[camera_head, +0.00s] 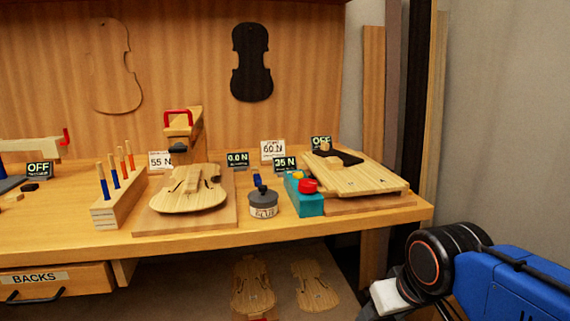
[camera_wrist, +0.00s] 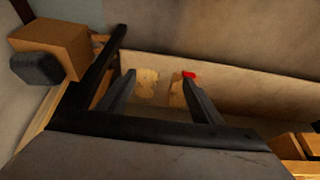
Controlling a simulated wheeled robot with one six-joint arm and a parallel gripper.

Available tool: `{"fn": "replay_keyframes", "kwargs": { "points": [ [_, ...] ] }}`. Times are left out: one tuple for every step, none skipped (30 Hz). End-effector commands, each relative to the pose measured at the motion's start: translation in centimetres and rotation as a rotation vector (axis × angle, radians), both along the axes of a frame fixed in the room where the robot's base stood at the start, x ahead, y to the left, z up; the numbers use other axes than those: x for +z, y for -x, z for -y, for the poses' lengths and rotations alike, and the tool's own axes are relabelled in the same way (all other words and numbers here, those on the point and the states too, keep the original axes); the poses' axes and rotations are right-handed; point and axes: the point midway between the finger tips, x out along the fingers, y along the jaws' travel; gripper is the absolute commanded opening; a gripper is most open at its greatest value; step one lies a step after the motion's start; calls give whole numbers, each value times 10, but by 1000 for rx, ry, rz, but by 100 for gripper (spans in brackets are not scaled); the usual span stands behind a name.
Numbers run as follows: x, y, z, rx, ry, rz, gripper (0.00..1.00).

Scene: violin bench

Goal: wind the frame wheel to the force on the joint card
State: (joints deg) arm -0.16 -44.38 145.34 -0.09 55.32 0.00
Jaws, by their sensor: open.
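A wooden press frame (camera_head: 184,128) stands at the back of the bench, with a red handle-like part (camera_head: 178,113) on top that may be its wheel. A dark pad (camera_head: 178,149) hangs under its arm, above a violin body (camera_head: 188,190). A white card (camera_head: 160,160) beside the frame reads 55 N. A dark display (camera_head: 237,160) to its right reads 0.0 N. Another white card (camera_head: 272,150) reads 60 N. Which is the joint card I cannot tell. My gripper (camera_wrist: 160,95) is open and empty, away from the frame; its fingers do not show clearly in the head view.
A teal block with a red knob (camera_head: 308,186), near a 35 N display (camera_head: 285,164), stands by a wooden plate (camera_head: 355,178). A labelled pot (camera_head: 263,204) and a tool rack (camera_head: 122,198) stand on the bench. Violin plates (camera_head: 253,287) lie below.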

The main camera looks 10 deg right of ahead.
Motion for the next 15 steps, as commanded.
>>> {"fn": "replay_keyframes", "kwargs": {
  "points": [
    [0,0,0,0,0,0,60],
    [0,0,0,0,0,0,60],
    [1,0,0,1,0,0,60],
    [2,-1,0,3,1,-1,60],
    [4,-3,0,8,2,-3,60],
    [9,-6,-1,16,6,-6,60],
    [14,-9,-1,25,9,-11,60],
    [20,-13,-1,37,13,-15,60],
    [31,-20,-2,57,21,-23,60],
    [40,-26,-3,73,27,-30,60],
    [50,-32,-3,94,34,-37,60],
    [64,-41,-5,123,44,-48,60],
    [74,-48,-5,143,51,-58,60],
    [85,-55,-6,167,58,-66,60],
    [99,-65,-8,198,69,-79,60]
  ]
}}
